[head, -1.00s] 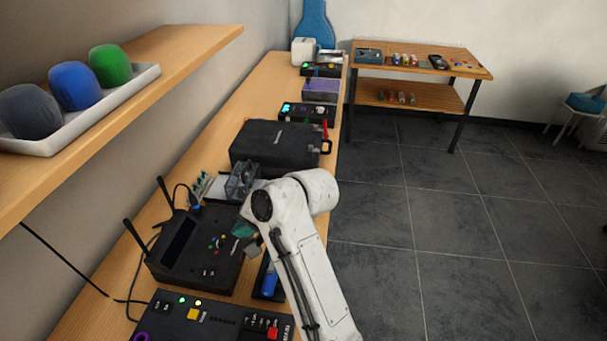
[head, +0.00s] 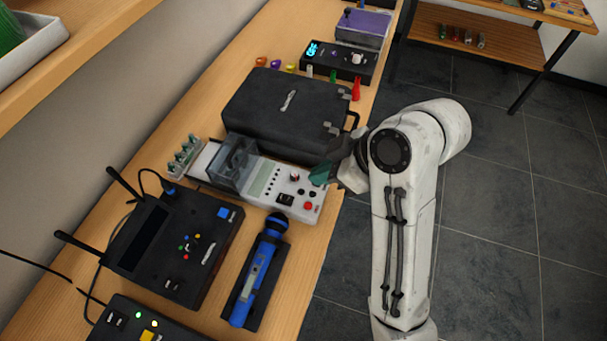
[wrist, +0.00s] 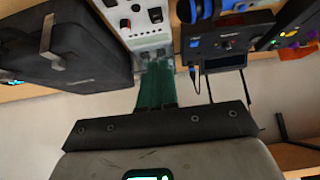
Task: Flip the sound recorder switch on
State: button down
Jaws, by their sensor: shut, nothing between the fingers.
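No label reading sound recorder is legible, so I cannot tell for sure which device it is. A black box with two antennas (head: 165,250) bears coloured buttons and small switches; it also shows in the wrist view (wrist: 225,47). A blue handheld device with a black round head (head: 257,275) lies in a black holder in front of it. A white instrument with a clear chamber (head: 262,185) carries a black rocker switch (head: 285,199) and red buttons. My gripper (head: 319,177) is shut and empty, its teal fingertips close by this instrument's right end. In the wrist view the fingertips (wrist: 156,72) point towards its panel.
A black case (head: 285,112) stands just behind the white instrument, close to my gripper. Another black device with green lights (head: 140,325) sits at the front. Green-topped vials (head: 184,155) stand at the left. Open floor lies right of the bench.

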dwell(0.3)
send_over(285, 199)
jog(key=d, duration=0.2)
jog(key=f, duration=0.7)
jog(key=shift+s+f, duration=0.35)
jog(key=shift+f, duration=0.05)
jog(key=f, duration=0.3)
jog(key=shift+d, duration=0.2)
jog(key=shift+f, duration=0.55)
